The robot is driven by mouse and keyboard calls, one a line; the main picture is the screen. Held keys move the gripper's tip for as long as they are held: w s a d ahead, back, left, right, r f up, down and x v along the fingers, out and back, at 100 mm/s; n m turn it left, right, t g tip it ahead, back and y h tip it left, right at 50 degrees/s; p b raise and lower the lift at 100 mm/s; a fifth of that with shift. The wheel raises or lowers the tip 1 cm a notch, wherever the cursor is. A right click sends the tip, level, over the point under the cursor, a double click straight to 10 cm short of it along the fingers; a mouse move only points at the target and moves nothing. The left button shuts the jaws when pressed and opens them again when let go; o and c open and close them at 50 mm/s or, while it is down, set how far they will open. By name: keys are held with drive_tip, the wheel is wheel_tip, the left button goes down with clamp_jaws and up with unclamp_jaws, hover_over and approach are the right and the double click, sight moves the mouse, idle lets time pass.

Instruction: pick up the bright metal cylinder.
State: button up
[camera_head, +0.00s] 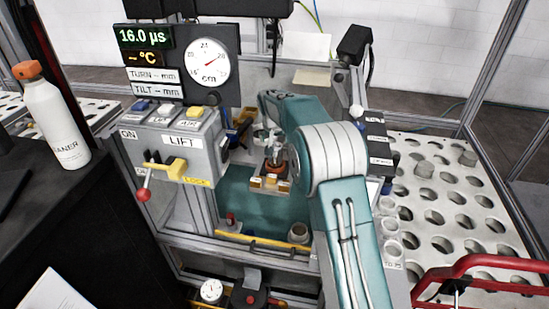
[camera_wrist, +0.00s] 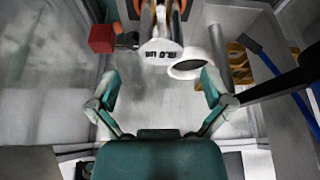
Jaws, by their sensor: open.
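My gripper (camera_wrist: 160,76) is open in the wrist view, its two teal fingers spread wide with nothing held between them. A grey metal rod (camera_wrist: 217,55) stands beside the right finger. In the head view my teal arm hides most of the gripper. I cannot tell for certain which is the bright one.
A lift control box (camera_head: 185,142) and gauge panel stand left of the bay. A fixture with an orange-red ring (camera_head: 275,167) is in the bay. A yellow bar (camera_head: 262,241) crosses its front. The perforated tray (camera_head: 440,205) is at right. A red block (camera_wrist: 102,39) is near the left finger.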

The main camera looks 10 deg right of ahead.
sight(275, 145)
drive_tip(key=x, duration=0.5)
drive_tip(key=shift+w+f, duration=0.1)
drive_tip(key=shift+w, duration=0.15)
drive_tip(key=shift+c, duration=0.3)
drive_tip(key=c, duration=1.2)
